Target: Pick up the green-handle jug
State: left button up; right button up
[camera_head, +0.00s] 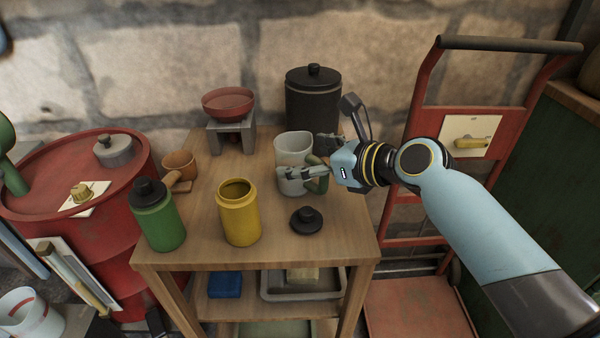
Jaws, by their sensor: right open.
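The green-handle jug is a pale grey, open-topped jug (293,148) on the wooden table, right of its middle. Its green handle (321,182) is on the jug's right side, partly hidden by my right gripper. My right gripper (306,158) comes in from the right and is open at the jug. One finger lies in front of the jug's lower body, the other is by its upper right side. I cannot tell whether the fingers touch it. My left gripper is not in view.
A black lidded canister (313,100) stands behind the jug. A yellow open jar (239,213), a black lid (306,219) and a green bottle (158,217) stand in front and left. A red bowl (228,102) is at the back. A red hand truck (488,120) stands at right.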

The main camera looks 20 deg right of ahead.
aim_at(279, 137)
jog(key=shift+x, duration=1.1)
jog(key=shift+c, duration=0.2)
jog(key=c, duration=1.4)
jog(key=shift+r, duration=0.15)
jog(key=shift+c, duration=0.2)
jog(key=shift+r+p, duration=0.7)
jog(key=shift+r, duration=1.05)
jog(key=shift+s+r, duration=0.2)
jog(key=shift+r, duration=0.15)
jog(key=s+r+p, duration=0.3)
jog(key=s+r, duration=0.3)
jog(key=s, duration=0.5)
jog(key=shift+r+p, duration=0.25)
jog(key=shift+p, duration=0.15)
jog(key=shift+s, duration=0.2)
